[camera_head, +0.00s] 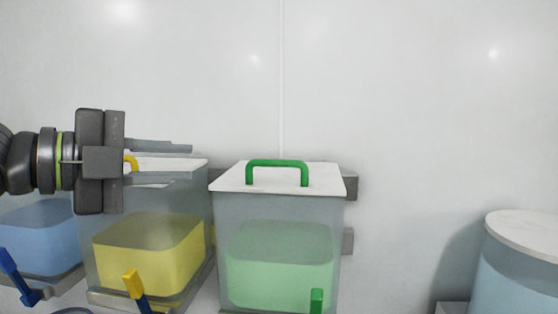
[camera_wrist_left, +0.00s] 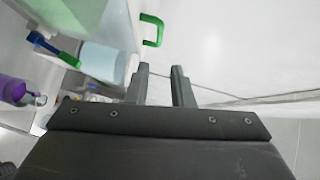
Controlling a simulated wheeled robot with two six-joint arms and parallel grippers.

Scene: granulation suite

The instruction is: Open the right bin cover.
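The right bin (camera_head: 280,215) is a clear box with green contents. Its white cover (camera_head: 225,180) lies flat on top, closed, with a green arch handle (camera_head: 277,163). The green handle also shows in the left wrist view (camera_wrist_left: 153,28), beyond the fingertips. My left gripper (camera_head: 188,164) is open, its fingers pointing right, in front of the yellow bin's cover and left of the green handle, apart from it. Nothing shows between its fingers in the left wrist view (camera_wrist_left: 160,68). My right gripper is not in view.
A bin with yellow contents (camera_head: 148,255) stands left of the green one, its yellow handle (camera_head: 131,163) partly hidden by my left gripper. A bin with blue contents (camera_head: 40,235) is farther left. A round white-lidded container (camera_head: 525,235) stands at the right. Wall space above is clear.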

